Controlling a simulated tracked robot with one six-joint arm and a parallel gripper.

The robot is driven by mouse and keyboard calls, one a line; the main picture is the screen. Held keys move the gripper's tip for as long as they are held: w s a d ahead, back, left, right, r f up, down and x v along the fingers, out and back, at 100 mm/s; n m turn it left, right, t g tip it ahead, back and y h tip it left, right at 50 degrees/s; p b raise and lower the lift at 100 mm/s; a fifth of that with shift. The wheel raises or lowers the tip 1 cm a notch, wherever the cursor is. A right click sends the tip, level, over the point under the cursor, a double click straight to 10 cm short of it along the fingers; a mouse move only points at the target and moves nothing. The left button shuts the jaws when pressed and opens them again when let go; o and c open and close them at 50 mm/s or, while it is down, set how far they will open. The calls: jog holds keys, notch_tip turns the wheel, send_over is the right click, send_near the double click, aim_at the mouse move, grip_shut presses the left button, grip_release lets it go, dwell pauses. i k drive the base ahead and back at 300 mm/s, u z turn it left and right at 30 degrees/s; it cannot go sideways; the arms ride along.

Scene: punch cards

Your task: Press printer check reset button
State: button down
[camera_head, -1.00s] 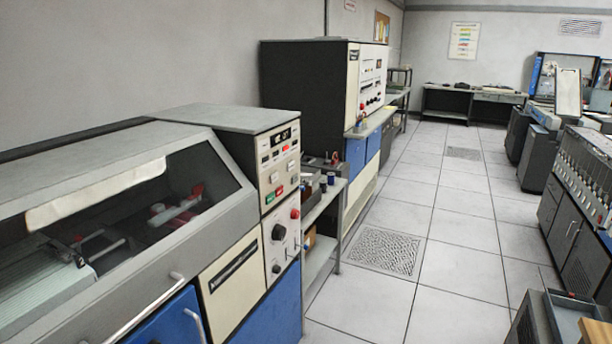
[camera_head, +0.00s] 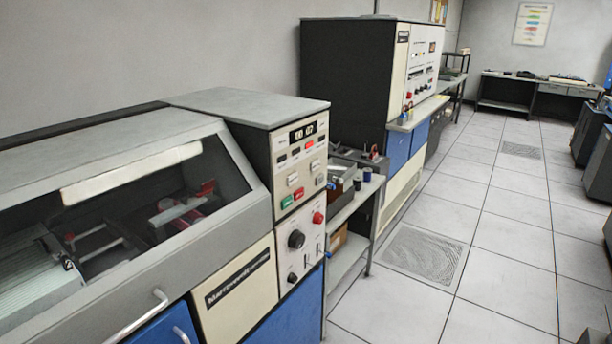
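A large grey, cream and blue machine (camera_head: 232,108), which looks like the printer, fills the left of the view, with a windowed hood (camera_head: 160,190). Its upright control panel (camera_head: 305,165) is at the right end. The panel has a small numeric display (camera_head: 303,132), a row of small lamps or keys under it, then a few larger buttons, including a green button (camera_head: 287,202) and a red button (camera_head: 299,193). A lower white panel has a black knob (camera_head: 296,239) and a round red knob or button (camera_head: 318,217). Labels are too small to read. My gripper is not in view.
A side table (camera_head: 350,212) with small items stands right of the printer. A taller cabinet (camera_head: 350,75) stands behind it along the wall. The tiled floor (camera_head: 505,225) at the right is open, with a perforated tile (camera_head: 422,255). Dark machines (camera_head: 590,132) stand at the right edge.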

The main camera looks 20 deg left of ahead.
aim_at(319, 180)
jog(key=u, duration=0.35)
jog(key=i, duration=0.6)
jog(key=u, duration=1)
jog(key=i, duration=0.75)
jog(key=u, duration=0.5)
